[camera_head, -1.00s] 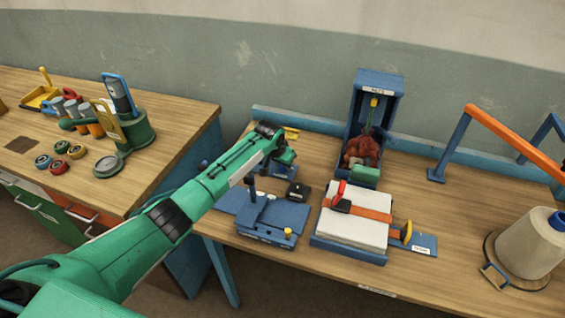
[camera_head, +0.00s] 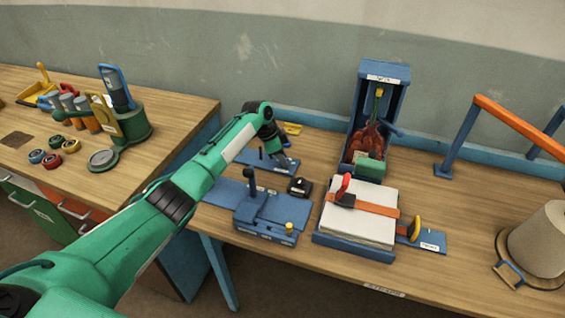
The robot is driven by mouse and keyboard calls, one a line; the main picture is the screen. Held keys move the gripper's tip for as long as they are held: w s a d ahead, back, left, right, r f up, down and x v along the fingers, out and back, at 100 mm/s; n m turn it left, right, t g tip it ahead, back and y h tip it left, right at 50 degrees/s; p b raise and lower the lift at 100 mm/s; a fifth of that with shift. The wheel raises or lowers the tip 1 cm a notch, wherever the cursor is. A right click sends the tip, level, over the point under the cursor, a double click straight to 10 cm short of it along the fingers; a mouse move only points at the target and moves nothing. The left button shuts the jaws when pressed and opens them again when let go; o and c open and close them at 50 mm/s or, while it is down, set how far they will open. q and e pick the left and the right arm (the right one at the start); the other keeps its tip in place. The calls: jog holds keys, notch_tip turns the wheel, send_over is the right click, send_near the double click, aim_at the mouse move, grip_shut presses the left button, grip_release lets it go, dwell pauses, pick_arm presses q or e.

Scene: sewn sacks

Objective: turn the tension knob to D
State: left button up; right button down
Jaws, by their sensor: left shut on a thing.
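My left arm comes in from the left, and its gripper (camera_head: 284,161) is low over the blue plate (camera_head: 252,160) at the back left of the workbench. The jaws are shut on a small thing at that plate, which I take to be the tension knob. The knob is mostly hidden by the gripper and wrist, and I cannot read its pointer or any letter D. A small black block (camera_head: 299,187) with a pale label sits just in front of the gripper, apart from it. My right gripper is not in view.
A blue clamp-like fixture (camera_head: 268,212) stands in front. To its right, a stack of white sheets (camera_head: 355,221) lies under an orange bar (camera_head: 368,205). A blue tower (camera_head: 385,72), an orange rail (camera_head: 520,128) and a thread cone (camera_head: 543,238) stand farther right. Bare wood lies between.

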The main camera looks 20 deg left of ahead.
pick_arm(q)
jog(key=shift+m+g+b, duration=0.4)
jog(key=shift+m+b, duration=0.5)
jog(key=shift+m, duration=0.2)
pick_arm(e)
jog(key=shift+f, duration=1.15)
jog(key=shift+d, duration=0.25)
pick_arm(q)
jog(key=o, duration=1)
jog(key=shift+w, duration=0.1)
jog(key=shift+c, duration=0.2)
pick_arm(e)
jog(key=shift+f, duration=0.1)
pick_arm(q)
jog(key=b+v, duration=0.1)
jog(key=v, duration=0.5)
jog(key=shift+a+r, duration=0.15)
jog(key=shift+a, duration=0.05)
jog(key=b+v, duration=0.1)
jog(key=v, duration=0.6)
jog(key=shift+r, duration=0.15)
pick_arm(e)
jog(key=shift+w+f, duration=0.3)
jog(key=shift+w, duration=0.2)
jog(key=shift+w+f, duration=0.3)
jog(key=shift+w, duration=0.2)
